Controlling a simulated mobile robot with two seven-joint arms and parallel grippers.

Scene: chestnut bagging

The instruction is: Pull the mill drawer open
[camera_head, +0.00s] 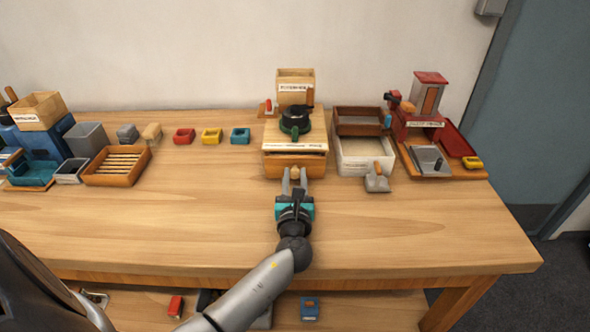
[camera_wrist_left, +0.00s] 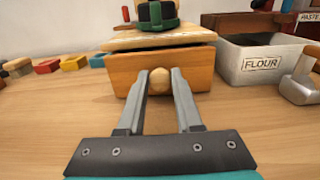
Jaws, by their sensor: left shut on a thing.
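The wooden mill (camera_head: 294,134) stands at the back middle of the table, with a dark green and black crank top (camera_head: 295,120). Its drawer front (camera_head: 270,167) faces me, low on the mill; it also shows in the left wrist view (camera_wrist_left: 122,78). A narrow dark gap runs along the drawer's top edge; I cannot tell how far out it is. My left gripper (camera_head: 295,172) is shut on the round wooden drawer knob (camera_wrist_left: 159,80), with one finger on each side. My right gripper is not in view.
A white flour box (camera_head: 365,160) and a metal scoop (camera_head: 377,180) stand close right of the mill. A slatted wooden tray (camera_head: 117,166) and small coloured blocks (camera_head: 212,136) lie to the left. The table in front of the mill is clear apart from my arm.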

